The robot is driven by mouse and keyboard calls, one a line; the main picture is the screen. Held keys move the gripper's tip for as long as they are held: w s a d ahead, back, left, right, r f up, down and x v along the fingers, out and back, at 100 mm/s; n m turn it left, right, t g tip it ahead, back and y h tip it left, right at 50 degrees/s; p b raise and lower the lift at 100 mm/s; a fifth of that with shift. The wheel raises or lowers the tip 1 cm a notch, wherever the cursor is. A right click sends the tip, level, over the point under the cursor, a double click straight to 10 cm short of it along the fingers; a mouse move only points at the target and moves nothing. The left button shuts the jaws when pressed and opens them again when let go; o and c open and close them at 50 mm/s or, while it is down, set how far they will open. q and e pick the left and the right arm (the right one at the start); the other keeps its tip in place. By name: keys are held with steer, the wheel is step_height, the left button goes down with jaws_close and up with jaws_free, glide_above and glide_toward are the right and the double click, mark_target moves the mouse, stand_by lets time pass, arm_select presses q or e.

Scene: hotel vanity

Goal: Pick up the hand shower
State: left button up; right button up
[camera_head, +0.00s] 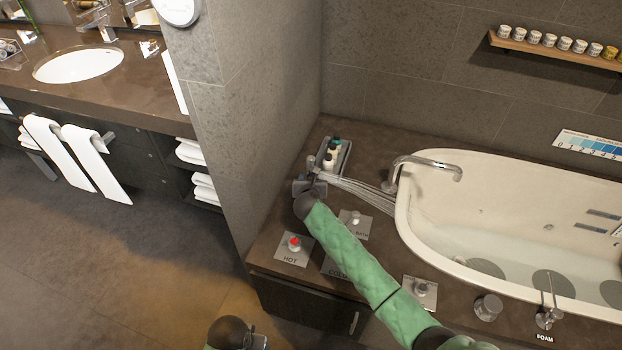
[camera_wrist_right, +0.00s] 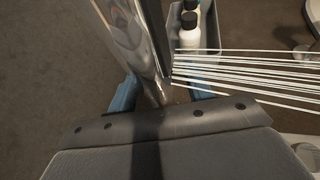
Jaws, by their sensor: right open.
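The chrome hand shower (camera_head: 315,167) stands on the brown tub deck left of the bathtub, and thin streams of water spray from it rightward to the tub. In the right wrist view its shiny body (camera_wrist_right: 130,35) fills the upper middle, its lower part between the two blue fingers. My right gripper (camera_head: 309,186) is at the hand shower; in the right wrist view the gripper (camera_wrist_right: 160,92) is open, with fingers on either side of the shower. Contact is unclear. My left gripper (camera_head: 258,341) is at the bottom edge, mostly cut off, away from the shower.
A grey tray with small bottles (camera_head: 332,155) stands just behind the shower. The tub spout (camera_head: 430,163) and white bathtub (camera_head: 480,160) lie to the right. A HOT knob (camera_head: 294,243) and other controls sit on the deck near my arm. A tiled wall (camera_head: 235,110) stands left.

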steer(key=shift+c, duration=0.2)
jaws_close()
